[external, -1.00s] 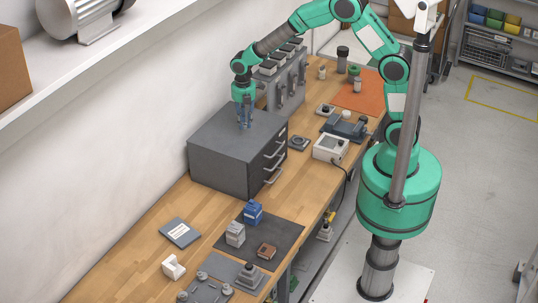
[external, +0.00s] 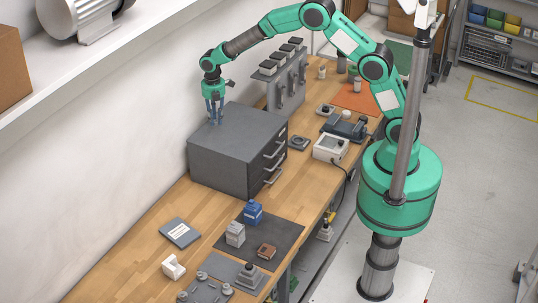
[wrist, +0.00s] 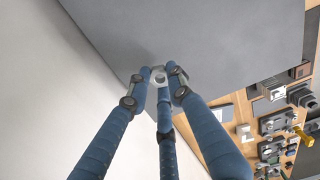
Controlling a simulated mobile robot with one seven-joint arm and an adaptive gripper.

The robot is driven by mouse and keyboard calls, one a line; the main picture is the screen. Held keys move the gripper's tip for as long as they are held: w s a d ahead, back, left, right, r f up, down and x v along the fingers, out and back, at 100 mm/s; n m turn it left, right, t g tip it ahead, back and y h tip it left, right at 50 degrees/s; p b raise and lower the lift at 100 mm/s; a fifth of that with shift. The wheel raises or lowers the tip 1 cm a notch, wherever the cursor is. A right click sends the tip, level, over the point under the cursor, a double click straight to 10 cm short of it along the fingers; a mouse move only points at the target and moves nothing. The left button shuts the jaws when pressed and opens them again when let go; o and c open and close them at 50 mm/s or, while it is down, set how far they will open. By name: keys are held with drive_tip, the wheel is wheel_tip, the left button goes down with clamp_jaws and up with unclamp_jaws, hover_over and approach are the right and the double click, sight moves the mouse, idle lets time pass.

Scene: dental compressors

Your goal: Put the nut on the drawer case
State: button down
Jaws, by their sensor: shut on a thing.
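My gripper (external: 215,119) is over the back left part of the top of the grey drawer case (external: 240,135), close to the wall. In the wrist view my blue fingers (wrist: 160,90) are closed around a small light grey nut (wrist: 159,76), which shows between their tips. The grey case top (wrist: 215,40) is behind the nut in the wrist view. I cannot tell whether the nut touches the top. The nut is too small to make out in the external view.
The white wall (external: 100,150) is close on the left of the case. A grey rack with several black-topped units (external: 288,80) stands behind the case. A white box-shaped device (external: 331,149) is to its right. The case top is otherwise clear.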

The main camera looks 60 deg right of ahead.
drive_tip(key=shift+w, duration=0.4)
drive_tip(key=shift+f+p, duration=0.3)
drive_tip(key=shift+f, duration=1.45)
drive_tip(key=shift+f, duration=0.15)
drive_tip(key=c, duration=1.6)
unclamp_jaws()
drive_tip(key=shift+o, duration=0.2)
wheel_tip(320, 180, up, 12)
drive_tip(key=b, duration=0.1)
drive_tip(key=shift+r, duration=0.2)
drive_tip(key=shift+a, duration=0.1)
